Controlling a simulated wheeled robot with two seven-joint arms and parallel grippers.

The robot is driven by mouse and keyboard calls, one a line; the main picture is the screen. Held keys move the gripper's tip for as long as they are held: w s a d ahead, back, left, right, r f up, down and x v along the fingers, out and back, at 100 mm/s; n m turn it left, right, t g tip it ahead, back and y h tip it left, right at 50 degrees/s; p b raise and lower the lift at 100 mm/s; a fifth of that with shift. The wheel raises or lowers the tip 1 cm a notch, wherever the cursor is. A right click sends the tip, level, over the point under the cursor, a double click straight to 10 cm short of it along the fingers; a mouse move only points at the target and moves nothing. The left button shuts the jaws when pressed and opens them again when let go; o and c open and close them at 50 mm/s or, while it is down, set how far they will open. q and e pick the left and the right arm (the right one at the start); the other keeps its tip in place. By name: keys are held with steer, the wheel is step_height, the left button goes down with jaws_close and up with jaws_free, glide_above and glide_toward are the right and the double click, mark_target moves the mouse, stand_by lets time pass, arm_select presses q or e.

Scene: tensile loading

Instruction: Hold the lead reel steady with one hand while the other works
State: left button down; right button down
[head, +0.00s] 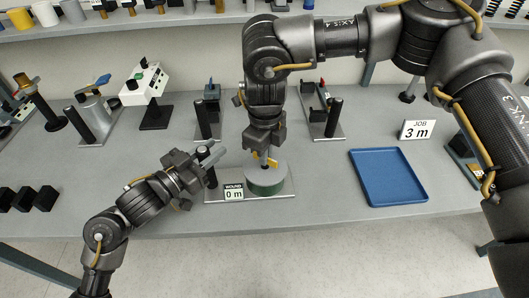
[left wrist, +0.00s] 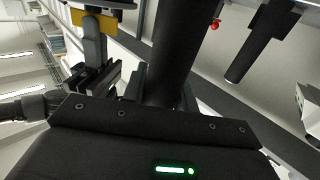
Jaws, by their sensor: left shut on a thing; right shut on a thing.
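The lead reel (head: 266,182) is a squat green drum with a pale top, on a thin grey base plate (head: 245,196) near the table's front edge. A "WOUND 0 m" sign (head: 233,192) stands at its left. My left gripper (head: 206,160) is shut on the black upright post (head: 211,178) at the plate's left end; this dark post (left wrist: 178,45) fills the middle of the left wrist view. My right gripper (head: 264,148) comes from above and is shut on the yellow crank (head: 263,160) over the drum; its jaws hide part of the crank.
A blue tray (head: 388,177) lies to the right, with a "JOB 3 m" sign (head: 418,130) behind it. Several fixtures with black posts stand along the back. Black blocks (head: 27,199) sit at the far left. The table between reel and tray is clear.

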steer(key=n, duration=0.3)
steer(key=shift+n, duration=2)
steer(key=c, duration=1.6)
jaws_free()
step_height(320, 180, up, 12)
